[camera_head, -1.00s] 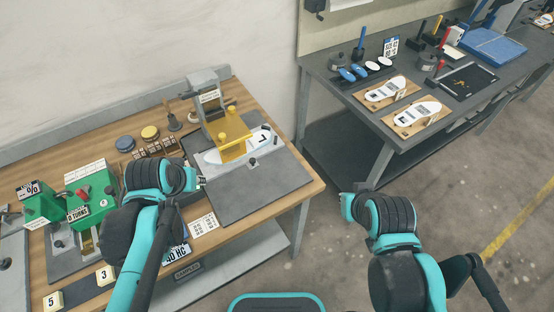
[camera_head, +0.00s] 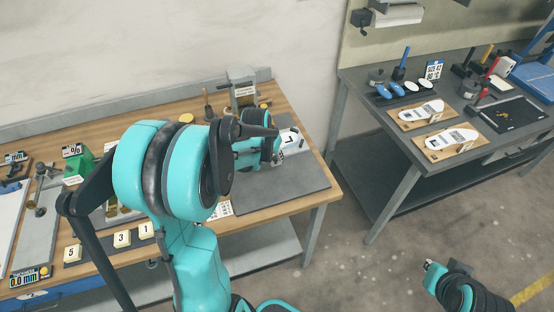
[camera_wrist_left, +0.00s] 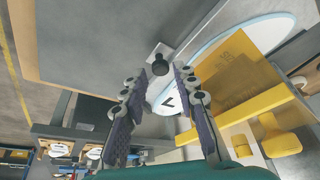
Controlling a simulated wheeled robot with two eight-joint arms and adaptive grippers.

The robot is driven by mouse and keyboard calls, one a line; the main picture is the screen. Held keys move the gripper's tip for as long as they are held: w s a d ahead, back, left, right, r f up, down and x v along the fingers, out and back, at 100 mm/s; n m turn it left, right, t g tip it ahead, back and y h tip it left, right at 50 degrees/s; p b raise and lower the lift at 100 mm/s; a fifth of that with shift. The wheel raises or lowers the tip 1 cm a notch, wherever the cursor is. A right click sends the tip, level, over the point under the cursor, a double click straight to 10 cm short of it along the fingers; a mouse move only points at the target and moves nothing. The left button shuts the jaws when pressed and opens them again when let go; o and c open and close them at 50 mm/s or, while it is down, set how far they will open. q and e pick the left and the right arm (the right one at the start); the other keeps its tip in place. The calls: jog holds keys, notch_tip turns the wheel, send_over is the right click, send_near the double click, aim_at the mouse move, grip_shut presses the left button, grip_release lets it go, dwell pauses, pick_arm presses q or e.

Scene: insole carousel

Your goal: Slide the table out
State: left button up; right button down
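The grey sliding table (camera_head: 300,187) is a flat plate on the wooden workbench, in front of a small press. In the left wrist view its grey surface (camera_wrist_left: 95,35) fills the upper left. A black knob (camera_wrist_left: 160,65) on a grey bar stands beside the white insole (camera_wrist_left: 168,102) and yellow clamp (camera_wrist_left: 245,75). My left gripper (camera_wrist_left: 160,85) is open, its fingertips on either side of the knob in the picture; contact is not visible. In the head view my left gripper (camera_head: 275,150) hides most of the clamp. My right gripper (camera_head: 430,265) hangs over the floor, its fingers unclear.
The press column (camera_head: 242,85) stands behind the plate. Numbered blocks (camera_head: 122,238) and green tooling lie left on the wooden bench (camera_head: 275,210). A second grey bench (camera_head: 385,150) with insoles on wooden boards stands right. Floor between the benches is clear.

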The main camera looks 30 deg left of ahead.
pick_arm(q)
jog(key=shift+x, duration=1.1)
jog(key=shift+s, duration=0.1)
grip_shut()
jog(key=s+d, duration=0.3)
jog(key=d, duration=0.1)
jog(key=s+d, duration=0.7)
jog(key=shift+d+p, duration=0.35)
jog(key=shift+d, duration=0.05)
grip_release()
jog(key=v, duration=1.2)
